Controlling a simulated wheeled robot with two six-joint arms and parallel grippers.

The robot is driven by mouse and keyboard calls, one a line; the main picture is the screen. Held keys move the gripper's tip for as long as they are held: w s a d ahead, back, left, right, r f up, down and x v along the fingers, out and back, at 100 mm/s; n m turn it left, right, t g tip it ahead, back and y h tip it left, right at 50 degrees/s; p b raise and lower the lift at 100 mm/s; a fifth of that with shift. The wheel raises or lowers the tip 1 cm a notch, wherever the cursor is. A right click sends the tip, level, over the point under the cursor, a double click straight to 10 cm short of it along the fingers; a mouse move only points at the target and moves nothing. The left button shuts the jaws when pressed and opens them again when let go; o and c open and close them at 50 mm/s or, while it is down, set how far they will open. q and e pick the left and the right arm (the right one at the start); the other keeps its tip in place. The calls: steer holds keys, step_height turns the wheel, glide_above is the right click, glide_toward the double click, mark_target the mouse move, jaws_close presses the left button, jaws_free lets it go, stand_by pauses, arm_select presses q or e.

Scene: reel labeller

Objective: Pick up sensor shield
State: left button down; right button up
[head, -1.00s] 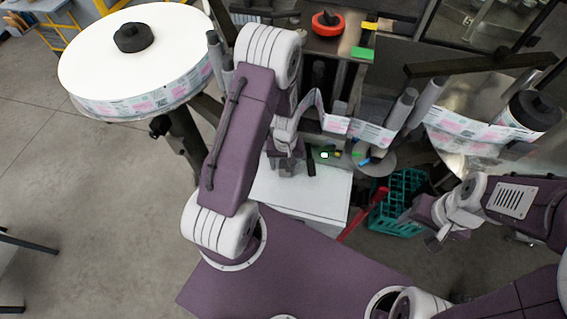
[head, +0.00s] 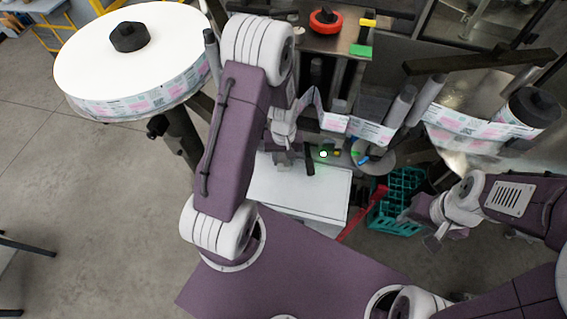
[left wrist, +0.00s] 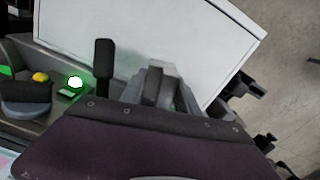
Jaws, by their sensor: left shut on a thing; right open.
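My left gripper (head: 285,158) is over the far left part of a white panel, beside the labeller. It is shut on a small grey piece, which I take to be the sensor shield (left wrist: 162,69). Only a pale grey end of that piece shows in the left wrist view; the fingers and my wrist hide the rest. A black lever (head: 309,158) stands just right of the left gripper and apart from it; it also shows in the left wrist view (left wrist: 103,68). My right gripper (head: 434,238) is open and empty, near the teal crate.
The white panel (head: 310,195) is bare. A lit green lamp (head: 323,154) and a yellow button (left wrist: 40,77) are near the lever. A label web (head: 360,128) passes behind. A teal crate (head: 408,215) and red bar (head: 362,214) are at right. A large label reel (head: 170,60) stands left.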

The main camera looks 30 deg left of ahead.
arm_select(q)
steer(key=w+d+r+b, duration=0.1)
steer(key=d+r+b, duration=0.1)
steer(key=d+r, duration=0.6)
steer(key=shift+w+d, duration=0.3)
steer(key=shift+d, duration=1.5)
